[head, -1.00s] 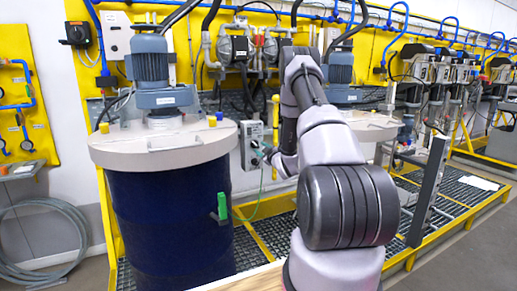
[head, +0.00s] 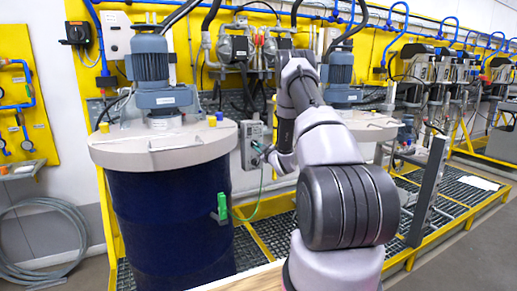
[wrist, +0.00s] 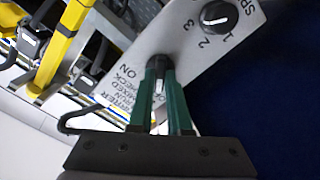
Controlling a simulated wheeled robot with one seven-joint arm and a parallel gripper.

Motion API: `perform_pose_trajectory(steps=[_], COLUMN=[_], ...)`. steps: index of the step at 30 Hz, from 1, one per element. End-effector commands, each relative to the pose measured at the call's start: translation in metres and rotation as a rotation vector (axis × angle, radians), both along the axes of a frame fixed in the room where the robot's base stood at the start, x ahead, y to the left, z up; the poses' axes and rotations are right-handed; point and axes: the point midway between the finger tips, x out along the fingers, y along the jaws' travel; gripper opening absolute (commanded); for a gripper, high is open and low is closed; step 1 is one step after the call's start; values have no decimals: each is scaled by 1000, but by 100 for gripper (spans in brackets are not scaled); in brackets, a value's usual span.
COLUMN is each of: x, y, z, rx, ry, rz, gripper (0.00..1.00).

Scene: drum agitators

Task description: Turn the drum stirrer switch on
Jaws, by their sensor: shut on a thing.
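The drum stirrer's grey control box (head: 251,150) stands just right of the blue drum. In the wrist view its panel (wrist: 150,38) is tilted, with a black speed dial (wrist: 215,17) marked 1, 2, 3 and the label ON beside my fingers. My gripper (wrist: 160,72) has green fingers, shut on the switch knob (wrist: 159,86) below the dial. The fingers hide most of the knob, and I cannot tell its exact angle. In the head view my gripper (head: 261,152) is at the box's lower right face.
The blue drum (head: 170,220) carries a grey lid (head: 200,143) and a motor (head: 150,65). A green clamp (head: 221,208) with a green cable is on its right side. A second lidded drum stands behind my arm. Yellow-framed grating (head: 255,240) covers the floor.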

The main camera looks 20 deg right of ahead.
Motion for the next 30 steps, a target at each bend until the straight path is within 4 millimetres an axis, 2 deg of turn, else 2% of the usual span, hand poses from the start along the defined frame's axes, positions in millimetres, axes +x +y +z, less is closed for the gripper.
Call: perform_pose_trajectory(steps=[11,30], x=[-1,-1], y=[-2,-2], z=[0,0], rx=[198,801], ry=[7,27], rz=[-3,-2], gripper=[0,0])
